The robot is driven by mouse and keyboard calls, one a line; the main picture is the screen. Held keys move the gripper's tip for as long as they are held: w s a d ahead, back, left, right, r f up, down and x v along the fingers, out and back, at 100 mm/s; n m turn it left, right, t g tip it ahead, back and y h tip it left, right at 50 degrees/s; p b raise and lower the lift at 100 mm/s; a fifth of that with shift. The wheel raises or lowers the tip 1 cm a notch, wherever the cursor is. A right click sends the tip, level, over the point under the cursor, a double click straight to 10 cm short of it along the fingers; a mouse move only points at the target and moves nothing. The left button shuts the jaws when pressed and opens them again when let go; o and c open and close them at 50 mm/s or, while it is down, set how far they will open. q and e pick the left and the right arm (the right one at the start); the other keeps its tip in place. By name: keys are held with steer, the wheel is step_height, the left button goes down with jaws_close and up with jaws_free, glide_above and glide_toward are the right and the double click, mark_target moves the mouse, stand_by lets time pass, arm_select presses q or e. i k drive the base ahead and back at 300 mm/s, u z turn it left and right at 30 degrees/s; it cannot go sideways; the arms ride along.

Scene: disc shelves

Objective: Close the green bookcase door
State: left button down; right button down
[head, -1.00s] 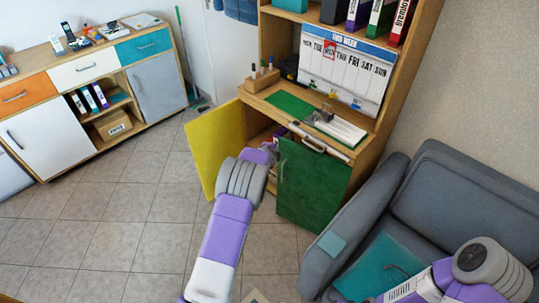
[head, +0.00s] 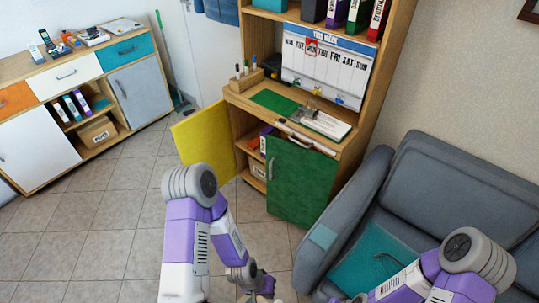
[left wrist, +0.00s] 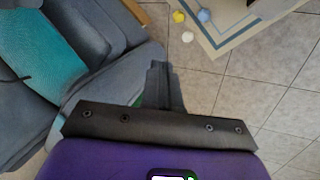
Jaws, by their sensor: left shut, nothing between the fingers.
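The green bookcase door (head: 300,182) is partly open in the head view. Its handle-side left edge stands out from the cabinet front, and a gap shows above its top edge. The bookcase (head: 355,150) is wooden, with a desk shelf above the doors. My left gripper (left wrist: 160,70) is shut and empty in the left wrist view, pointing over the floor. In the head view it is low at the bottom edge, partly cut off, apart from the door and in front of it. My right arm shows at the bottom right; its gripper is out of view.
A yellow door (head: 203,140) stands wide open on the bookcase's left. A grey sofa (head: 455,185) is close on the right of the green door. A rug (left wrist: 215,35) with small balls lies on the floor. Tiled floor (head: 100,220) is free to the left.

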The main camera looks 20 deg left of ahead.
mark_target(300, 180)
steer(key=k, duration=0.9)
steer(key=u, duration=1.6)
steer(key=i, duration=2.45)
steer(key=z, duration=2.9)
